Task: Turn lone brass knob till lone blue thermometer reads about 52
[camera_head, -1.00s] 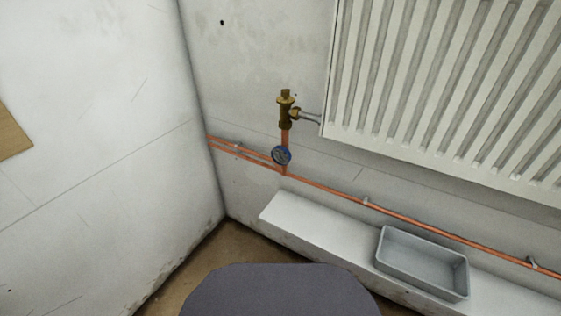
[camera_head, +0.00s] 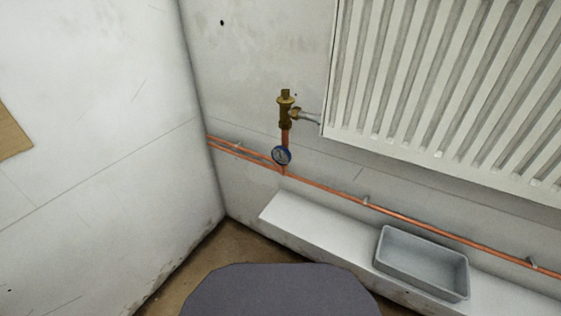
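The brass knob (camera_head: 286,98) sits on top of a brass valve body (camera_head: 286,117) at the lower left corner of the radiator. A short copper pipe runs down from the valve. The round blue-rimmed thermometer (camera_head: 281,155) is fixed on that pipe below the valve. Its dial is too small for me to read. Neither of my grippers shows in this view, and nothing touches the knob.
A white ribbed radiator (camera_head: 430,90) fills the upper right. Copper pipes (camera_head: 330,188) run along the wall. A grey tray (camera_head: 422,262) stands on a white ledge (camera_head: 312,228) below. A side wall (camera_head: 90,150) closes the left. The space before the valve is clear.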

